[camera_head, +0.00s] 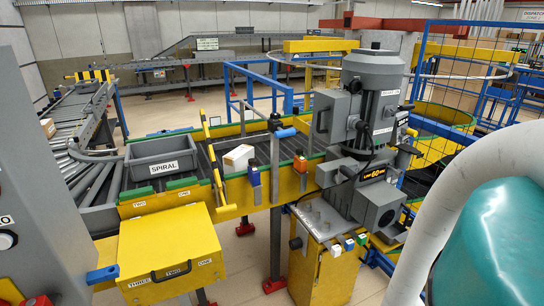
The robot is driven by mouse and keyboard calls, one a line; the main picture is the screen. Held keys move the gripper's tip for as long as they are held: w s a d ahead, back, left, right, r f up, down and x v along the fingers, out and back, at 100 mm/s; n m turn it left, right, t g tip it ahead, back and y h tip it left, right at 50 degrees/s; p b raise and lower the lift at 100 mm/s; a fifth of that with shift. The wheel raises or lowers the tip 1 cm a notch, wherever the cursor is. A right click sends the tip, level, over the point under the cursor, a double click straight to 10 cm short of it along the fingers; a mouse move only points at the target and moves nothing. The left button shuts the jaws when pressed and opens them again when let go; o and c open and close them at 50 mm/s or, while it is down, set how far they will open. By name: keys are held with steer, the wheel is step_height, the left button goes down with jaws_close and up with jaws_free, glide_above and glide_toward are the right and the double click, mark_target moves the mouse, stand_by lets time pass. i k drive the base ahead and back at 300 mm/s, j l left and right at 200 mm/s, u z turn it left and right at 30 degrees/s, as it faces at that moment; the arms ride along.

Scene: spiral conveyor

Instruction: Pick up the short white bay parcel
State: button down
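A small white box-shaped parcel (238,157) with a brown side face sits on the dark belt between yellow side rails, near the middle of the head view. I cannot read a label on it, so I cannot confirm that it is the bay parcel. My gripper is not seen in this view, and nothing is touching the parcel from above.
A grey tote marked SPIRAL (160,160) stands left of the parcel. A tall grey drive unit (365,120) rises to its right. A yellow box (170,255) juts out in front. Another small parcel (47,127) lies by the left roller conveyor (85,110).

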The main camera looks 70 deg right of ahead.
mark_target(236, 161)
steer(key=z, duration=1.3)
steer(key=i+u, duration=0.1)
steer(key=i+j, duration=0.05)
